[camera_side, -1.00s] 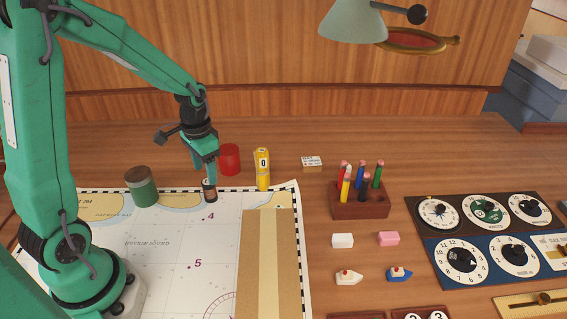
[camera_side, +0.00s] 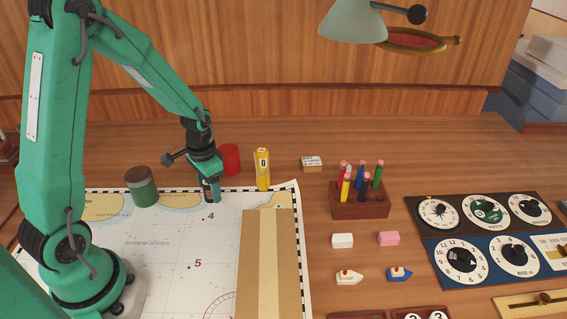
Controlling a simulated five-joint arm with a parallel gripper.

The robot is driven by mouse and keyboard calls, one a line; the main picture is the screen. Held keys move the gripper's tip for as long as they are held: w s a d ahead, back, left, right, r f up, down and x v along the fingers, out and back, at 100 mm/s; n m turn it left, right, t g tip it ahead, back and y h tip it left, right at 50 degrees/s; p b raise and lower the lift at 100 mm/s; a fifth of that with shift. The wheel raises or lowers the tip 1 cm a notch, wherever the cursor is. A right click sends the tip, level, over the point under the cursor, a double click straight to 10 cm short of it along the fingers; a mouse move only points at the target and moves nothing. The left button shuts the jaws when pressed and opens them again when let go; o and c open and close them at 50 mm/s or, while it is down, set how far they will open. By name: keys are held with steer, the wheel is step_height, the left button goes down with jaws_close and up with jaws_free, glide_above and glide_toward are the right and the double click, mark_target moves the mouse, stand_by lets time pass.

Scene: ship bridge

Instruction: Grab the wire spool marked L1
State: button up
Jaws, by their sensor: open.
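A small dark spool-like item (camera_side: 207,195) stands at the chart's top edge, partly hidden by my gripper. My gripper (camera_side: 211,192) is open and low, pointing down, with a finger in front of and beside this item. I cannot tell whether it touches it. A larger green cylinder with brown ends (camera_side: 143,191) stands to the left, and a red cylinder (camera_side: 229,160) stands behind to the right. No L1 mark is readable on any of them.
A yellow upright item (camera_side: 262,170) stands close to the right of my gripper. A wooden pencil block (camera_side: 362,205), erasers and two toy boats are farther right. A tan strip (camera_side: 281,265) lies on the chart (camera_side: 160,265). The chart's middle is clear.

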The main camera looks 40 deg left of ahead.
stand_by(0.5)
steer(key=c, duration=1.1)
steer(key=shift+r, duration=0.1)
steer(key=shift+r, duration=0.85)
step_height(320, 180, up, 2)
steer(key=shift+r, duration=0.1)
steer(key=s+d+r, duration=0.1)
steer(key=d+r, duration=0.1)
steer(key=d, duration=0.1)
steer(key=s+d+r, duration=0.1)
steer(key=d+r, duration=0.1)
steer(key=d, duration=0.2)
steer(key=s+d+r, duration=0.1)
steer(key=d+r, duration=0.2)
steer(key=d, duration=0.1)
steer(key=shift+s+d, duration=0.1)
steer(key=shift+s, duration=0.05)
